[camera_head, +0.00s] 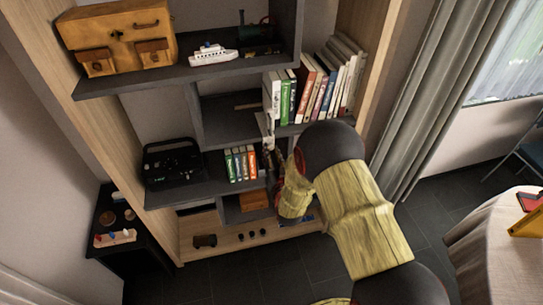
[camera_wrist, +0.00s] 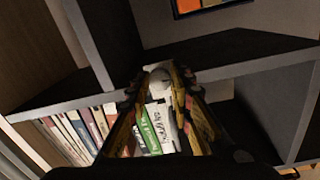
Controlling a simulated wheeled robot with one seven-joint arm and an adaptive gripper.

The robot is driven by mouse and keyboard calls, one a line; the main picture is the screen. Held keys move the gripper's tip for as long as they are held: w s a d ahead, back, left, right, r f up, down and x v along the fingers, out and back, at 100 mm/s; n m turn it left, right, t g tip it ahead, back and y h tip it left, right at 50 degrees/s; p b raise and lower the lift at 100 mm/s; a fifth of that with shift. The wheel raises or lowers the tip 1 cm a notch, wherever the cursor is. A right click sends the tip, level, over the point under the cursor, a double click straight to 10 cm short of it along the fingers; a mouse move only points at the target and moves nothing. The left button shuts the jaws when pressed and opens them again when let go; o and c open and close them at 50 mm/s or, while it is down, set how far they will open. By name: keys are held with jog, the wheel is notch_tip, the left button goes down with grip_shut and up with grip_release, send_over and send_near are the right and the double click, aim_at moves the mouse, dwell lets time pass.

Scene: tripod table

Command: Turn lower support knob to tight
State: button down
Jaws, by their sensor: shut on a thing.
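My gripper (camera_head: 273,158) reaches to the front of the shelf unit, at the edge near the book row. In the wrist view my gripper (camera_wrist: 160,82) has its two fingers closed around a small pale, rounded thing (camera_wrist: 160,73). It could be the knob, but I cannot tell for sure, nor how far it is turned. In the head view a narrow whitish piece (camera_head: 267,126) shows just above my fingertips, in front of the shelf edge. I cannot tell whether it is the support. My wrist and fingers hide part of this spot.
A row of books (camera_head: 317,88) stands right behind and above my gripper. Smaller books (camera_head: 241,163) and a black device (camera_head: 173,163) sit on the lower shelf. A wooden case (camera_head: 118,35) and a toy ship (camera_head: 213,54) are higher up. A cloth-covered table (camera_head: 490,240) stands at right.

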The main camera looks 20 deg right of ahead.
jog(key=m+b, duration=0.3)
jog(key=m, duration=0.1)
jog(key=shift+m, duration=0.3)
jog(key=m+b, duration=0.3)
jog(key=m, duration=0.1)
jog(key=shift+y, duration=0.3)
jog(key=m+b, duration=0.2)
jog(key=m, duration=0.2)
jog(key=shift+m+b, duration=0.3)
jog(key=shift+b, duration=0.05)
jog(key=shift+r+m+y+b, duration=0.15)
jog(key=shift+m+y+b, duration=0.25)
jog(key=shift+m+b, duration=0.9)
jog(key=shift+m+p, duration=0.35)
jog(key=shift+m, duration=0.15)
jog(key=c, duration=1.6)
grip_release()
jog(key=shift+c, duration=0.2)
jog(key=shift+o, duration=0.3)
